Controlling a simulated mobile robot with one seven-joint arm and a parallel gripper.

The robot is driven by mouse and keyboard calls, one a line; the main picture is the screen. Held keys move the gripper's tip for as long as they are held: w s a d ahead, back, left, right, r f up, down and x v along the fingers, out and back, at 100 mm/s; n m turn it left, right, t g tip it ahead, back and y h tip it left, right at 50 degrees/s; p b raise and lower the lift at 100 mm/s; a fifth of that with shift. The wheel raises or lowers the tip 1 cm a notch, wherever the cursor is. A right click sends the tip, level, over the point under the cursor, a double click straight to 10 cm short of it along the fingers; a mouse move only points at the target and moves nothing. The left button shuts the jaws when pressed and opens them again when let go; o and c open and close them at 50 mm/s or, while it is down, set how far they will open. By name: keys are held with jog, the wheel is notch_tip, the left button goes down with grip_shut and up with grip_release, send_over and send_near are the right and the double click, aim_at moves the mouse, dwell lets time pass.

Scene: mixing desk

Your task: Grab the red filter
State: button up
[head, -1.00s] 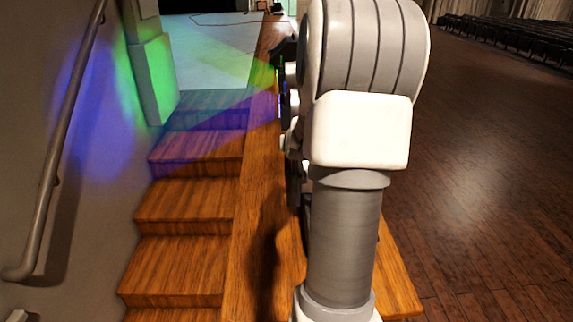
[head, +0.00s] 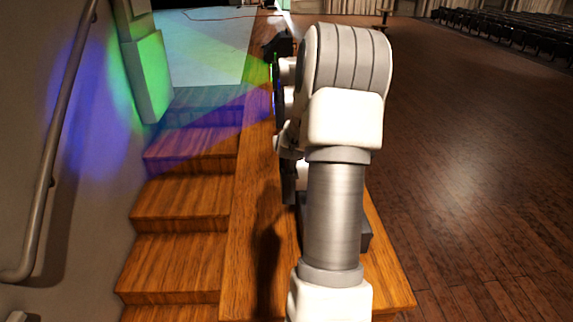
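I cannot make out the red filter in the head view. A thin upright edge with green and blue glints (head: 275,95) shows at the left side of my arm, partly hidden by it; I cannot tell what it is.
My arm stands over a long wooden ledge (head: 247,225). Wooden steps (head: 180,197) lie to the left, with a handrail (head: 58,140) on the wall. Green and blue-violet light falls there. Open wooden floor (head: 470,180) and rows of seats (head: 500,38) are at right.

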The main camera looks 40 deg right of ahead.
grip_shut()
dwell(1.3)
